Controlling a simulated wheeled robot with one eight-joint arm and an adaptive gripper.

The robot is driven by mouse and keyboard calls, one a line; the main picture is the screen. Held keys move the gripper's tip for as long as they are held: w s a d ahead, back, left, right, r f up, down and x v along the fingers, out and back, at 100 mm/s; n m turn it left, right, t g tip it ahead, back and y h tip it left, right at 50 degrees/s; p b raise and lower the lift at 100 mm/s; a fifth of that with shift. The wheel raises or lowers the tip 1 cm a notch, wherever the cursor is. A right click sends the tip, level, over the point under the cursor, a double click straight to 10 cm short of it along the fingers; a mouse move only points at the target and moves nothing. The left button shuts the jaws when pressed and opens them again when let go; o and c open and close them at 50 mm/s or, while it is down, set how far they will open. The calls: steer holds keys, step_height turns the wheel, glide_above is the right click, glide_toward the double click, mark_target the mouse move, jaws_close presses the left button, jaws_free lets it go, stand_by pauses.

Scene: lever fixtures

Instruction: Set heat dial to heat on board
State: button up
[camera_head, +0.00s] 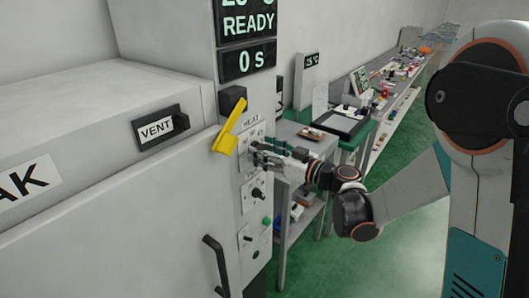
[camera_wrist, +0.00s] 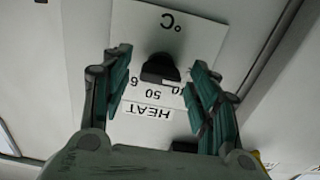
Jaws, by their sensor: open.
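The heat dial is a black knob (camera_wrist: 160,69) on a white plate marked HEAT, °C and numbers, shown upside down in the wrist view. My gripper (camera_wrist: 161,60) is open, with one teal-padded finger on each side of the knob. I cannot tell whether the fingers touch it. The numbers are partly covered by the knob and the right finger. In the head view my gripper (camera_head: 254,151) is at the board (camera_head: 254,205), just below the HEAT label (camera_head: 251,121); its fingers hide most of the dial.
A yellow lever (camera_head: 229,128) sticks out just left of the HEAT plate. A smaller black knob (camera_head: 257,193) and a green button (camera_head: 267,221) sit lower on the board. A VENT switch (camera_head: 161,128) and a black door handle (camera_head: 216,263) are to the left. Cluttered benches stand behind my arm.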

steer(key=shift+a, duration=0.1)
steer(key=c, duration=1.1)
steer(key=shift+o, duration=0.2)
steer(key=shift+m, duration=0.3)
steer(key=m+b, duration=0.1)
steer(key=m, duration=0.2)
steer(key=shift+m, duration=0.3)
steer(key=m, duration=0.4)
steer(key=shift+m+b, duration=0.3)
steer(key=shift+b, duration=0.05)
steer(key=m, duration=0.4)
steer(key=m+b, duration=0.1)
steer(key=m, duration=0.3)
steer(key=shift+f+m, duration=0.1)
steer(key=shift+m, duration=0.3)
